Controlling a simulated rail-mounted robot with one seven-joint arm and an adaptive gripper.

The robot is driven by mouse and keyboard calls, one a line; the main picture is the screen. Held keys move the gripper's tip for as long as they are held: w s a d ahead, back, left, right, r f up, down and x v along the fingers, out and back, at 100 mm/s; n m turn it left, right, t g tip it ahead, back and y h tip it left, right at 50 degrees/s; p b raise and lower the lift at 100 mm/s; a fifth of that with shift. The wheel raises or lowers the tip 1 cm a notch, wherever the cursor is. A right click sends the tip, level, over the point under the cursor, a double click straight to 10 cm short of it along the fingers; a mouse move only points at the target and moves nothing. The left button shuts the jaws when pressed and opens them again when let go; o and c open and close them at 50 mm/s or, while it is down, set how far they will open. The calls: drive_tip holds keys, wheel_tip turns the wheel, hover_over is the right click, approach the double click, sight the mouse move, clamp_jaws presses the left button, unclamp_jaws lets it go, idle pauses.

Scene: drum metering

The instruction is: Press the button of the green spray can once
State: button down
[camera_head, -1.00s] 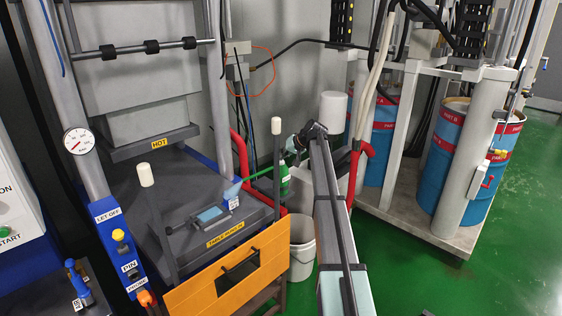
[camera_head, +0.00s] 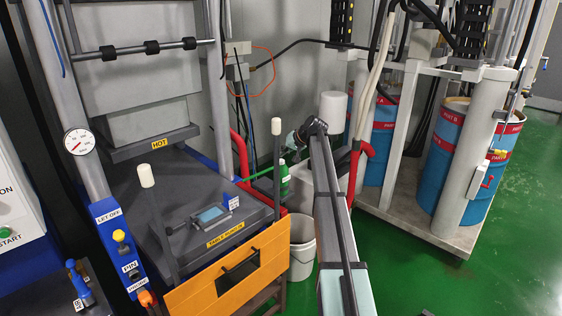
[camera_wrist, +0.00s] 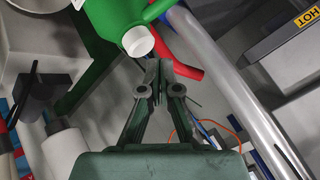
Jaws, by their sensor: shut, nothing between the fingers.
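The green spray can (camera_head: 284,182) stands upright behind the right edge of the dark table, with a thin green tube (camera_head: 261,173) reaching left over the table. In the wrist view the green can body (camera_wrist: 103,16) fills the top, with a white round button (camera_wrist: 137,40) on it. My gripper (camera_wrist: 154,68) is shut and empty, its fingertips close beside the white button; I cannot tell whether they touch. In the head view my gripper (camera_head: 292,140) is small, just above the can.
The dark table (camera_head: 185,205) carries a mould plate (camera_head: 208,216) and a small blue-and-white block (camera_head: 230,202). White-topped posts (camera_head: 277,126) rise at its edges. Red pipes (camera_head: 240,155) and a white bucket (camera_head: 302,250) are near the can. Blue drums (camera_head: 440,160) stand right.

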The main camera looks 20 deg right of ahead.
sight(282, 160)
drive_tip(key=shift+r+p, duration=0.8)
drive_tip(key=shift+r, duration=1.7)
